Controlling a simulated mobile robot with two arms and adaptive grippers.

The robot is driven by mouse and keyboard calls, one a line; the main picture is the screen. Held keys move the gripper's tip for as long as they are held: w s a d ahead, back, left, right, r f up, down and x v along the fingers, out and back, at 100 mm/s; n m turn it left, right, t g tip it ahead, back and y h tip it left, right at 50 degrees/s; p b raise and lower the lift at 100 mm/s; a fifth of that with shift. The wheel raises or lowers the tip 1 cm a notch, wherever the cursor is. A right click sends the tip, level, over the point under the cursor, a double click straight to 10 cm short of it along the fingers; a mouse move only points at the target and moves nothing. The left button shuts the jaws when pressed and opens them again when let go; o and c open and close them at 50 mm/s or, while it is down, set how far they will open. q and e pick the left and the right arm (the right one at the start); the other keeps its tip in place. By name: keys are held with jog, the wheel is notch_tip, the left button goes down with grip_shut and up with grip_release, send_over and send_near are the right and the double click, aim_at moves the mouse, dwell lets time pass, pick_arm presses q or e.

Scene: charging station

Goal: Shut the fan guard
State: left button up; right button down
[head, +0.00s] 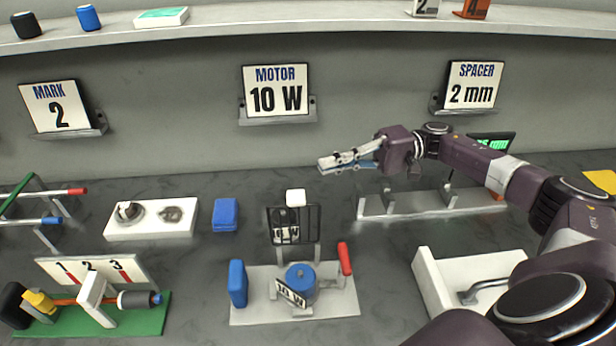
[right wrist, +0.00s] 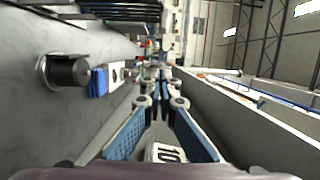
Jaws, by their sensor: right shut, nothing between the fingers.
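The fan guard (head: 307,222), a black barred grille with a white knob (head: 296,198) on top, stands upright at the back edge of a light base plate (head: 335,305). A blue round motor (head: 301,277) with a 10 W label sits uncovered on the plate in front of it. My right gripper (head: 322,165) is shut and empty, above and slightly right of the knob, apart from it. Its fingers point left. The closed fingers also show in the right wrist view (right wrist: 162,75). My left gripper is out of view.
A blue block (head: 237,283) and a red-handled lever (head: 345,259) flank the motor. A white rail fixture (head: 430,205) stands below my right arm, and a white bracket (head: 470,268) is at right. A white tray (head: 150,222) and blue block (head: 225,214) are left.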

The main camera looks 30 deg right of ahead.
aim_at(295, 219)
jog(key=s+a+p, duration=0.2)
jog(key=a, duration=0.5)
jog(key=shift+p, duration=0.3)
jog(key=shift+s+a, duration=0.1)
